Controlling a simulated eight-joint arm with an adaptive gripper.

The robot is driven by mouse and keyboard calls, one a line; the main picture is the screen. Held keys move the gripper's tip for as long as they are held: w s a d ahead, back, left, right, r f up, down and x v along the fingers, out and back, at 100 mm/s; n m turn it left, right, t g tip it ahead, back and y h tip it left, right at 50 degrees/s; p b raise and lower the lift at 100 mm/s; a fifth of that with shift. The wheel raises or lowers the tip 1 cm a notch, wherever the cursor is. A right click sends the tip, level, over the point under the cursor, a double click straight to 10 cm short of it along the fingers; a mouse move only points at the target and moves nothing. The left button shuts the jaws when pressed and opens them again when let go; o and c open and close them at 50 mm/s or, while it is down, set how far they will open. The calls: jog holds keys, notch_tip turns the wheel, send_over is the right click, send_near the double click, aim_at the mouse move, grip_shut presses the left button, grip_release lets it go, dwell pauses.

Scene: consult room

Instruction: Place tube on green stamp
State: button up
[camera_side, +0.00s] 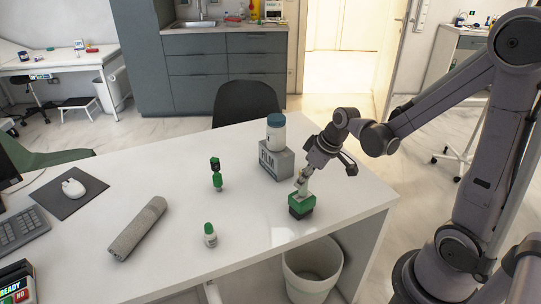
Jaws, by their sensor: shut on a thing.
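My gripper (306,178) points down near the right part of the white desk, shut on a small pale tube (302,188). The tube is partly hidden by the fingers and looks slightly tilted. Its lower end is right at the top of a green and black block (301,206), which looks like the green stamp. I cannot tell whether the tube touches it or hovers just above. Another upright green and black object (216,175), slim with a narrow waist, stands apart to the left.
A grey FILM box (275,163) with a blue-lidded white jar (276,133) on it stands close behind my gripper. A small green-capped bottle (210,236) and a grey roll (138,228) are left on the white desk (255,222). A bin (312,270) stands below.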

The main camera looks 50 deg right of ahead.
jog(key=shift+f, duration=0.15)
jog(key=o, duration=1)
jog(key=shift+c, duration=0.2)
jog(key=a+v, duration=0.1)
jog(key=v, duration=1.1)
jog(key=s+a+m+t+h, duration=0.1)
jog(key=s+a+m+t, duration=0.1)
jog(key=s+a, duration=0.2)
jog(key=shift+a+t, duration=0.4)
jog(key=shift+a, duration=1.4)
jog(key=shift+s+f, duration=0.1)
jog(key=shift+f, duration=0.1)
